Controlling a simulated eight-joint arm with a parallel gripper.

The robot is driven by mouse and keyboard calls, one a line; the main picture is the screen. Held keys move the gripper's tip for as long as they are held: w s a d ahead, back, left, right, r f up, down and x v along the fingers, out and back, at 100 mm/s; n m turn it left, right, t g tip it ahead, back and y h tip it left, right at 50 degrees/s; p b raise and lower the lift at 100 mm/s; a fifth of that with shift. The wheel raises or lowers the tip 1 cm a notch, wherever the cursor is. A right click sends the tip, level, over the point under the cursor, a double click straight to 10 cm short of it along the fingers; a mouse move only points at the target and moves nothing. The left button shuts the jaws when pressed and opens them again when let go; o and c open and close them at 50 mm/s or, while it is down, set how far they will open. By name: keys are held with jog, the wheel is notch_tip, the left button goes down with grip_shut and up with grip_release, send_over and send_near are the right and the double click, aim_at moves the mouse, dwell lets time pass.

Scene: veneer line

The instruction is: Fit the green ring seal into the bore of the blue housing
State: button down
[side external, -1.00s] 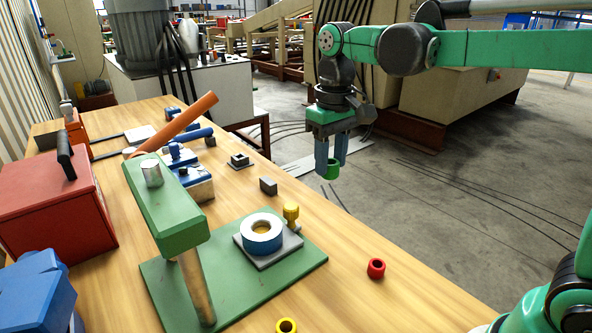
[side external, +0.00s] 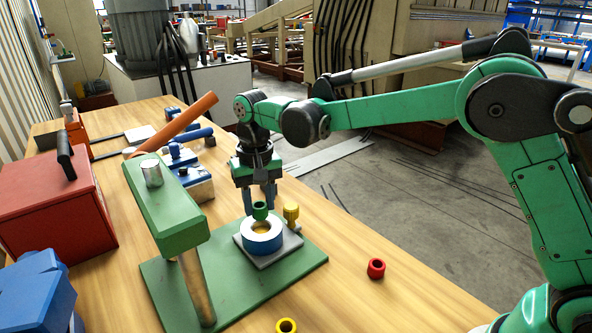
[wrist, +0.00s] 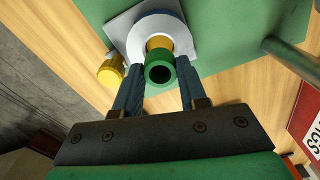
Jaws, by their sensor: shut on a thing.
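The green ring seal (side external: 260,211) is held upright between the fingertips of my gripper (side external: 260,200). It sits just above the blue housing (side external: 262,241), over its bore. The housing is a blue ring with a white top face, standing on a grey plate (side external: 289,248). In the wrist view, the green seal (wrist: 159,69) is between the two fingers of my gripper (wrist: 158,88) and overlaps the near part of the housing (wrist: 140,30). Part of the yellowish bore (wrist: 158,43) shows behind it. The seal appears apart from the housing, though the exact gap is hard to tell.
A green press frame (side external: 165,215) rises to the left. A red box (side external: 50,210) sits far left.

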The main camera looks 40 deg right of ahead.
aim_at(260, 205)
jog(key=shift+f, duration=1.25)
jog(key=shift+f, duration=0.55)
jog(key=shift+c, duration=2.4)
grip_release()
notch_tip(260, 205, up, 12)
jog(key=shift+r, duration=0.2)
jog(key=s+d+r+n+t, duration=0.2)
jog(key=s+d+t, duration=0.2)
jog(key=s+d, duration=0.3)
jog(key=s+d+f+n+t, duration=0.1)
jog(key=s+d+f+t, duration=0.1)
jog(key=s+f, duration=0.4)
jog(key=shift+s+f+t, duration=0.15)
jog(key=shift+s+t, duration=0.45)
jog(key=shift+s, duration=0.55)
